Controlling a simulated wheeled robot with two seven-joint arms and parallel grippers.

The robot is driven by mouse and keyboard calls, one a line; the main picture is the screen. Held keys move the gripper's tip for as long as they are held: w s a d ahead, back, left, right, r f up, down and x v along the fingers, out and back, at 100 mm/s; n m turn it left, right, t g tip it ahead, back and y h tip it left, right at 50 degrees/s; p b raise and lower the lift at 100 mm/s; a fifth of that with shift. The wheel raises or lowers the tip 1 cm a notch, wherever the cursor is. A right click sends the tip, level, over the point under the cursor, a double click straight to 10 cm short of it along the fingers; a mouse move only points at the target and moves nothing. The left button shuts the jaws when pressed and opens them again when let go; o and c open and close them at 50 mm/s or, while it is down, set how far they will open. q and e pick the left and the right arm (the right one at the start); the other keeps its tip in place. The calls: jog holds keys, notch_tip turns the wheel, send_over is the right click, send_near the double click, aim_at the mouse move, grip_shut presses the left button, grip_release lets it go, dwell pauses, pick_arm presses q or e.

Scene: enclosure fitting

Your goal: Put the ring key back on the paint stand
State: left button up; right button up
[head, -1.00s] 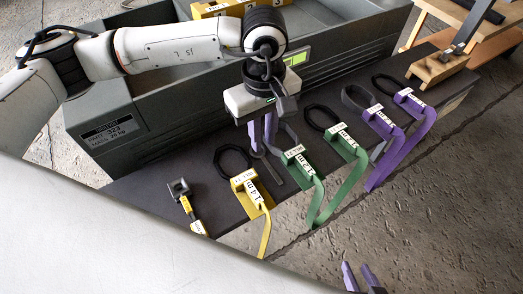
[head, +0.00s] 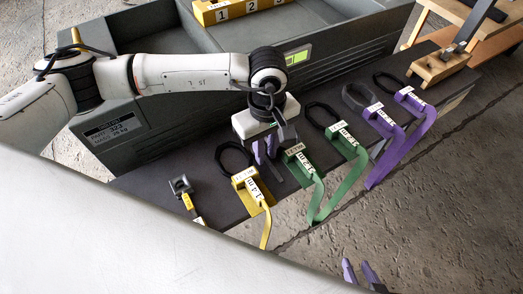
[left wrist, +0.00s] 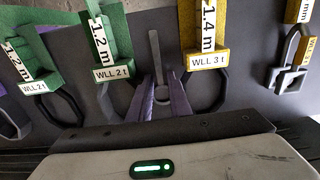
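The ring key, as I take it, is a grey bar with a ring end (left wrist: 156,48), lying on the dark table between the yellow and green slings. Only a sliver of it (head: 277,172) shows in the head view. My left gripper (head: 265,150) is over it, pointing down. In the left wrist view its two purple fingers (left wrist: 160,82) are apart, one on each side of the key's ring end. Whether they touch it I cannot tell. My right gripper (head: 358,270) is open and empty at the bottom edge. No stand is labelled as paint stand; a wooden stand (head: 437,70) is at upper right.
Yellow (head: 250,190), green (head: 300,162) and purple (head: 385,122) slings with dark rings lie along the table (head: 140,185). A small grey square-headed piece (head: 180,186) lies at left. A large grey bin (head: 130,155) stands behind, holding a yellow numbered block (head: 235,10).

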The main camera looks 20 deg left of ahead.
pick_arm(q)
jog(key=shift+f, duration=0.1)
grip_shut()
